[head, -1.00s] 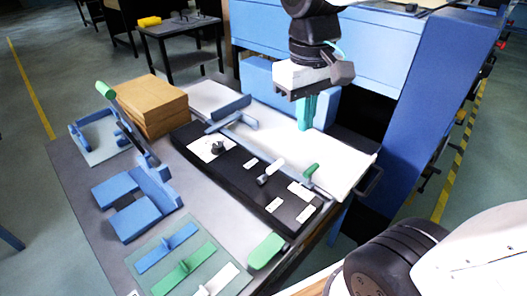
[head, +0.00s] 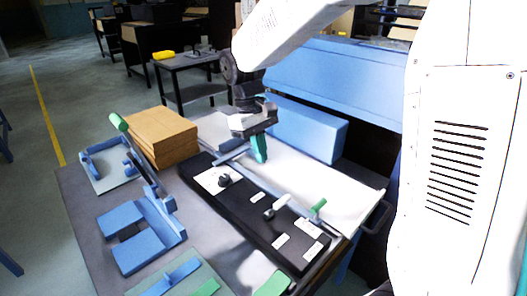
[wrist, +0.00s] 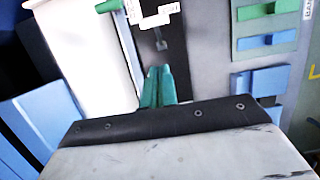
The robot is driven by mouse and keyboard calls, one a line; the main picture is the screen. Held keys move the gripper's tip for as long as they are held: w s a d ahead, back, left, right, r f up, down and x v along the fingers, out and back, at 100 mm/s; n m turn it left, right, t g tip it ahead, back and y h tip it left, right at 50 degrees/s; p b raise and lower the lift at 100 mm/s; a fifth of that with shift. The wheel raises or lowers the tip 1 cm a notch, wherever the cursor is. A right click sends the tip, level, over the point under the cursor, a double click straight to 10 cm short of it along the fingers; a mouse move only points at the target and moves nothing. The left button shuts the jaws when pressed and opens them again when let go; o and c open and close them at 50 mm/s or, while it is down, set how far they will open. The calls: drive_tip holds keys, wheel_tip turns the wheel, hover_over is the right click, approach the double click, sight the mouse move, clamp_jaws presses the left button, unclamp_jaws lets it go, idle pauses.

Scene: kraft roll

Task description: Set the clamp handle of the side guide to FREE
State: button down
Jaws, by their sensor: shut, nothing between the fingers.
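A small green handle (head: 318,207) stands at the right end of the grey-blue rail (head: 285,198), beside the black panel (head: 235,207); I take it for the clamp handle. A green handle (wrist: 110,6) also shows at the top of the wrist view, beside white labels (wrist: 150,20) too small to read. Its setting cannot be read. My gripper (head: 259,160) has teal fingers, shut and empty, pointing down above the white sheet near the rail. It is well to the left of the green handle and apart from it. The fingertips also show in the wrist view (wrist: 158,72).
The panel carries a black knob (head: 224,180) and a white lever (head: 282,202). A brown stack (head: 160,135), blue fixtures (head: 140,235) and a green-handled lever (head: 118,121) stand to the left. The blue machine body (head: 335,80) rises behind the white sheet (head: 320,180).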

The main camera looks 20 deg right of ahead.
sight(275, 209)
drive_tip(key=s+f, duration=0.1)
drive_tip(key=f, duration=0.1)
drive_tip(key=s+d+f, duration=0.1)
drive_tip(key=f, duration=0.2)
drive_tip(key=s+f, duration=0.2)
drive_tip(key=shift+d+f, duration=0.35)
drive_tip(key=shift+f, duration=0.05)
drive_tip(key=shift+s+d+f, duration=0.15)
drive_tip(key=shift+s+f, duration=0.15)
drive_tip(key=shift+s, duration=0.15)
